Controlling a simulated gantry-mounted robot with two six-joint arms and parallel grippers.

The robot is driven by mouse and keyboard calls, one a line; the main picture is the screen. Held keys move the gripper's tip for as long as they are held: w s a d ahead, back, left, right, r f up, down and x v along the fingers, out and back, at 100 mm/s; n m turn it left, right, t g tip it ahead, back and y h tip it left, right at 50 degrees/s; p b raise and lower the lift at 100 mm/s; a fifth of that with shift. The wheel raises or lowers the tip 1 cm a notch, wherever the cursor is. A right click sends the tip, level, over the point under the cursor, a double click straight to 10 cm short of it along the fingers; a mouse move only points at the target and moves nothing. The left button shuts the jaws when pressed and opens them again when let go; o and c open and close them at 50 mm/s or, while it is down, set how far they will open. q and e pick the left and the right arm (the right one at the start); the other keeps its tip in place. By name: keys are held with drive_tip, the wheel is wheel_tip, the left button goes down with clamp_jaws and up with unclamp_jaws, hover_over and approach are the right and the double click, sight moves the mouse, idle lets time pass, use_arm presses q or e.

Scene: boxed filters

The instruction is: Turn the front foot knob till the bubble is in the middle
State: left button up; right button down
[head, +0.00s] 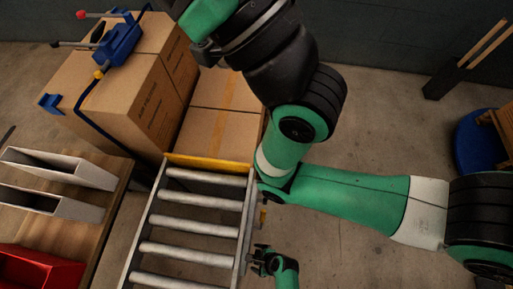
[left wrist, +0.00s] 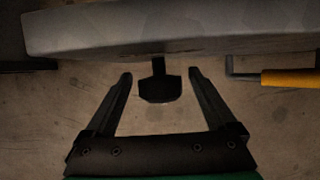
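The roller conveyor (head: 247,215) has a grey side rail, seen close up at the top of the left wrist view (left wrist: 170,35). A black foot knob (left wrist: 160,90) hangs on a short stem below that rail. My left gripper (left wrist: 160,77) is open, with one finger on each side of the knob and a gap on both sides. In the head view the gripper (head: 262,262) is beside the conveyor's right rail, and the knob cannot be made out. I cannot make out a level or bubble in either view. My right gripper is not in view.
A yellow-handled rod (left wrist: 288,77) is right of the knob. A yellow bar (head: 208,163) crosses the conveyor's far end, with cardboard boxes (head: 130,95) beyond. A wooden table (head: 112,205) with metal channels stands left. My arm spans the middle; bare floor lies at lower right.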

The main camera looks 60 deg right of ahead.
use_arm(q)
drive_tip(key=c, duration=1.2)
drive_tip(key=shift+o, duration=0.2)
drive_tip(key=shift+d+f+g+y+b, duration=0.2)
drive_tip(key=shift+g+y+b, duration=0.1)
drive_tip(key=shift+y+b, duration=0.8)
drive_tip(key=shift+b, duration=0.05)
drive_tip(key=shift+r+m+g, duration=0.15)
drive_tip(key=shift+m+g, duration=0.15)
drive_tip(key=o, duration=1.4)
drive_tip(key=shift+r, duration=0.1)
